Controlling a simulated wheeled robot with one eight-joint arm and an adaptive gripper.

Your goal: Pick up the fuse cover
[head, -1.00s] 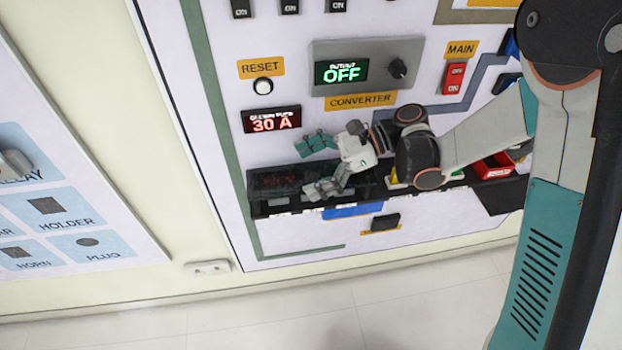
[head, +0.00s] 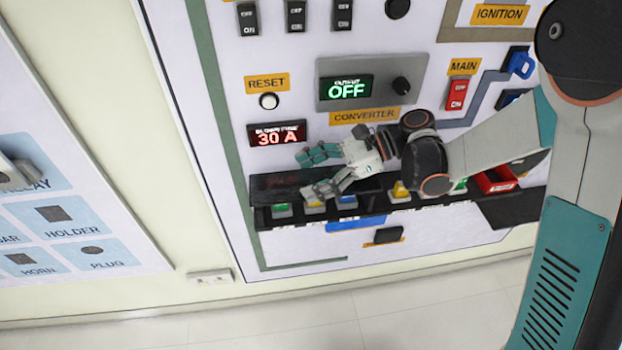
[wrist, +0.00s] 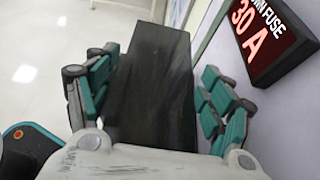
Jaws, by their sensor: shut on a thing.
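The fuse cover is a long, dark, see-through panel (head: 277,187) on the lower part of the white panel, in front of the fuse row. My gripper (head: 320,172) is shut on it, with one finger above and one below. In the wrist view the cover (wrist: 150,80) runs away from the palm between the teal fingers of my gripper (wrist: 160,75). Part of the cover is hidden behind my fingers and wrist in the head view. Coloured fuses (head: 347,202) show just below its lower edge.
A red display reading 30 A (head: 276,134) sits just above the cover. A converter box (head: 372,80) reading OFF is higher up. A labelled board (head: 60,215) is at the left. The floor below is clear.

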